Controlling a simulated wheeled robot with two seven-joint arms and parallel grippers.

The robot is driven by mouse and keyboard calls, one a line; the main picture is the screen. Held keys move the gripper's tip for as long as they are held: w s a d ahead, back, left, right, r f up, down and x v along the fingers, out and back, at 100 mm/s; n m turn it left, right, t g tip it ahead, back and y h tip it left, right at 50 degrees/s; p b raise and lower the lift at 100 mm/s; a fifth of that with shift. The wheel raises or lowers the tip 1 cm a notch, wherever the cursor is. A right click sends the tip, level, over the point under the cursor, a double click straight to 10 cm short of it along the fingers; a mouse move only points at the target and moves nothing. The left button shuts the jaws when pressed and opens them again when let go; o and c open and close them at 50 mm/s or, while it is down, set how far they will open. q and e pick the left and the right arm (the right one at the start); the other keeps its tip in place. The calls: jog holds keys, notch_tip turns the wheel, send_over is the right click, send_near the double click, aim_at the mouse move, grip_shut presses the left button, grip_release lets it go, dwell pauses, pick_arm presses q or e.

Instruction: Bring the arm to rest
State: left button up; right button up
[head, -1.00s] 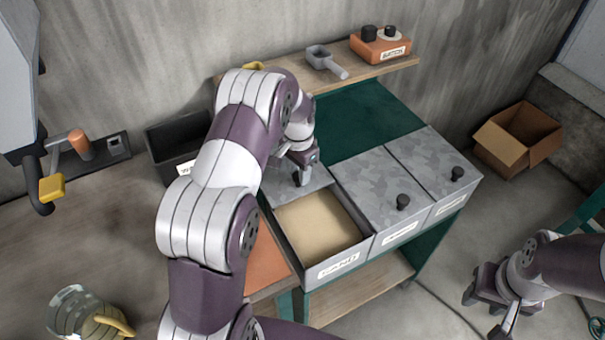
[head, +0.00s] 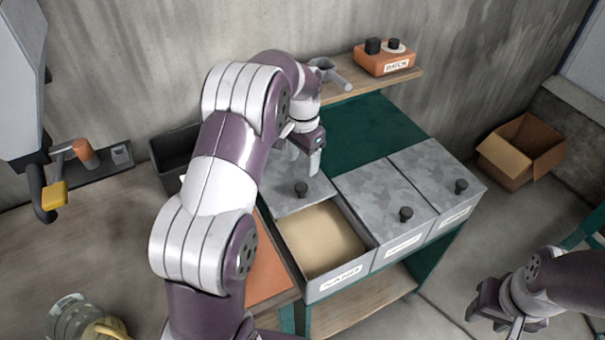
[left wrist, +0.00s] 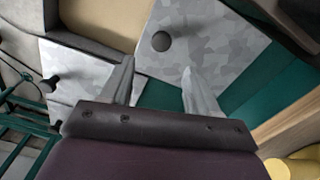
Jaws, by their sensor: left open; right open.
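My left gripper (head: 305,160) is above the back of the left bin, near the lid with a dark knob (head: 301,188). In the left wrist view its two fingers (left wrist: 160,88) are apart with nothing between them. The lid (left wrist: 205,40) and its round knob lie below and beyond the fingertips, apart from them. My right gripper (head: 490,302) is at the lower right of the head view, over the floor and away from the bins. It holds nothing that I can see.
The left bin (head: 340,279) stands open with tan material (head: 318,238) inside. Two bins with grey lids (head: 385,205) are shut beside it. A shelf (head: 352,88) behind carries an orange batch box (head: 388,62) and a grey scoop (head: 330,74). A cardboard box (head: 522,150) stands at right.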

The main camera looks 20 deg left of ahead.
pick_arm(q)
notch_tip(320, 180, up, 4)
jog(key=shift+f+p, duration=0.1)
jog(key=shift+p, duration=0.65)
pick_arm(e)
notch_tip(320, 180, up, 3)
jog(key=shift+w+r, duration=0.1)
jog(key=shift+r, duration=0.1)
pick_arm(q)
jog(key=shift+w, duration=0.15)
